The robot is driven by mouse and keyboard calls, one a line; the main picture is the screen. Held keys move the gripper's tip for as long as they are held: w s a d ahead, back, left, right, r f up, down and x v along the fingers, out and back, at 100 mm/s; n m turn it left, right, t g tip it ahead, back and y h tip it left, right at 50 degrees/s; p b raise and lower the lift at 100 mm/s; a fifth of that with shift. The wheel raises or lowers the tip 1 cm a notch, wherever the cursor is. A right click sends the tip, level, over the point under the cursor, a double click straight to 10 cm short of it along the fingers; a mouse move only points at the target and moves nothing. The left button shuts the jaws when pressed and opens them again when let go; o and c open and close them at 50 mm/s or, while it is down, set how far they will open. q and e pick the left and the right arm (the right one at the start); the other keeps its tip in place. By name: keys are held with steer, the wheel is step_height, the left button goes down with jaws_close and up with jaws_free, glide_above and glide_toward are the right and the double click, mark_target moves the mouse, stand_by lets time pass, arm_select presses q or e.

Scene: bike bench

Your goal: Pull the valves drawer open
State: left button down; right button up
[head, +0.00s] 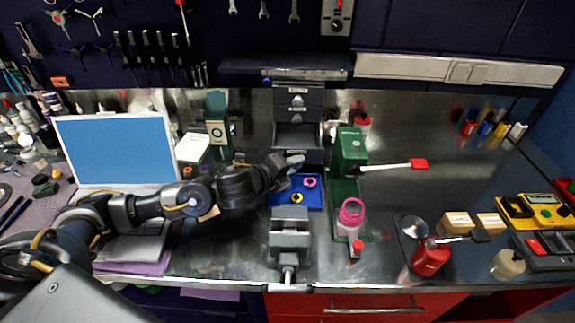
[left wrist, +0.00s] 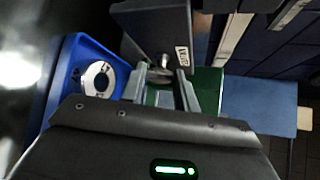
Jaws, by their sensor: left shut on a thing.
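The small grey drawer cabinet (head: 298,97) stands at the back middle of the bench. One of its lower drawers (head: 298,137) stands out from the cabinet, with its inside visible from above. My left gripper (head: 291,162) is at the front of that drawer. In the left wrist view the gripper (left wrist: 161,86) is shut on the knob (left wrist: 160,72) of a dark drawer front (left wrist: 150,30). A white label (left wrist: 183,56) sits beside the knob; it is too small to read surely. My right gripper is not in view.
A blue tray (head: 283,204) with pink and yellow rings lies below the gripper. A grey vise (head: 290,236) stands in front of it. A laptop (head: 117,150) stands at left.

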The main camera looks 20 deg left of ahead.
arm_select(q)
steer(key=shift+d, duration=0.1)
steer(key=shift+w, duration=0.15)
steer(key=c, duration=1.1)
jaws_free()
steer(key=shift+o, duration=0.2)
steer(key=shift+a, duration=0.25)
steer(key=shift+s, duration=0.4)
steer(key=b+v, duration=0.2)
steer(key=v, duration=0.8)
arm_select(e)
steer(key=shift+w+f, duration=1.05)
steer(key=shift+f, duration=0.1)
arm_select(q)
steer(key=shift+a, duration=0.1)
